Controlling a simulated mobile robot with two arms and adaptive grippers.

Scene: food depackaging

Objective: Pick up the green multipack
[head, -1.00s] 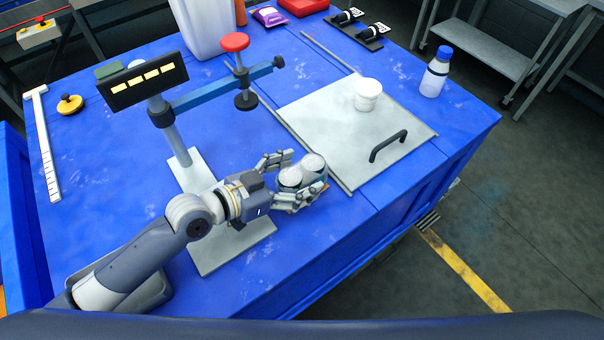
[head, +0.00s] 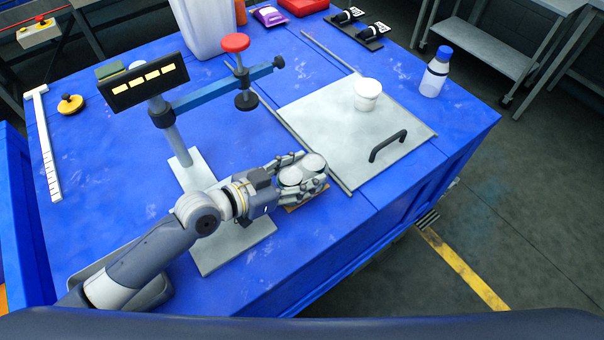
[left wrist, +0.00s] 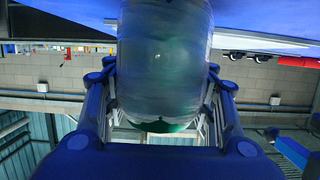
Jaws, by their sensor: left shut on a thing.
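The green multipack (head: 302,171) shows in the head view as a pair of cans side by side with pale round tops, near the front middle of the blue table. My left gripper (head: 310,169) has its fingers closed around the two cans, one finger on the far side and one on the near side. In the left wrist view the multipack (left wrist: 165,60) is a large grey-green rounded shape between the fingers, with a greener lower end. Its underside is hidden in the head view, so I cannot tell if it touches the table. My right gripper is in neither view.
A flat brown piece (head: 306,197) shows just under the fingers. A metal plate with a black handle (head: 388,145) and a white tub (head: 367,94) lie to the right. A scale post with a display (head: 143,82) and a clamp arm (head: 222,90) stand behind my left arm.

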